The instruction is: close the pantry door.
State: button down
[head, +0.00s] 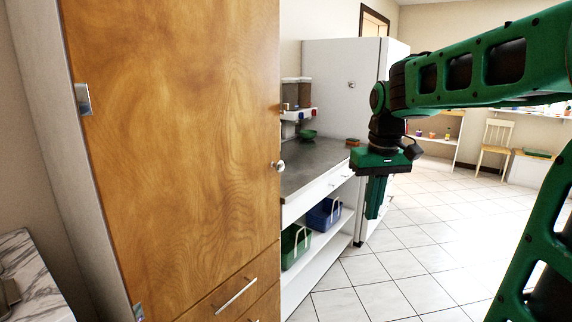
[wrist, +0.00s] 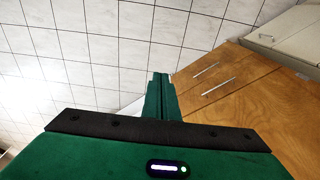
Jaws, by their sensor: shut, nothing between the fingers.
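The pantry door (head: 185,130) is a tall brown wooden panel at the left of the head view. Its metal hinges show along its left edge and a round knob (head: 279,166) sits at its right edge. The door looks about flush with the drawer front below it; I cannot tell whether a small gap is left. My gripper (head: 376,210) points down over the floor, right of the door and well apart from the knob. Its fingers are together and empty, as the wrist view (wrist: 160,90) also shows.
Right of the pantry is a grey counter (head: 318,160) with a shelf holding a green basket (head: 294,246) and a blue basket (head: 323,214). A white fridge (head: 340,85) stands behind. A marble top (head: 28,275) is at lower left. The tiled floor (head: 400,285) is clear.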

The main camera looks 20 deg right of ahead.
jog(key=s+f, duration=0.9)
jog(key=s, duration=0.1)
jog(key=w+a+f+n+t+y, duration=0.1)
jog(key=w+a+n+t+y, duration=0.15)
jog(key=w, duration=0.75)
jog(key=w+a+f+n+t+y, duration=0.1)
jog(key=w+a+n+t+y, duration=0.2)
jog(key=w, duration=0.7)
jog(key=w+d+r+n+t+y, duration=0.2)
jog(key=w+d+r+t+y, duration=0.15)
jog(key=w+r+t, duration=0.75)
jog(key=w+a+g, duration=0.1)
jog(key=w+a, duration=0.2)
jog(key=w, duration=0.4)
jog(key=w+a+r, duration=0.1)
jog(key=w+a, duration=0.2)
jog(key=w, duration=0.3)
jog(key=shift+w+a+g, duration=0.3)
jog(key=shift+w+g, duration=0.05)
jog(key=shift+w, duration=0.05)
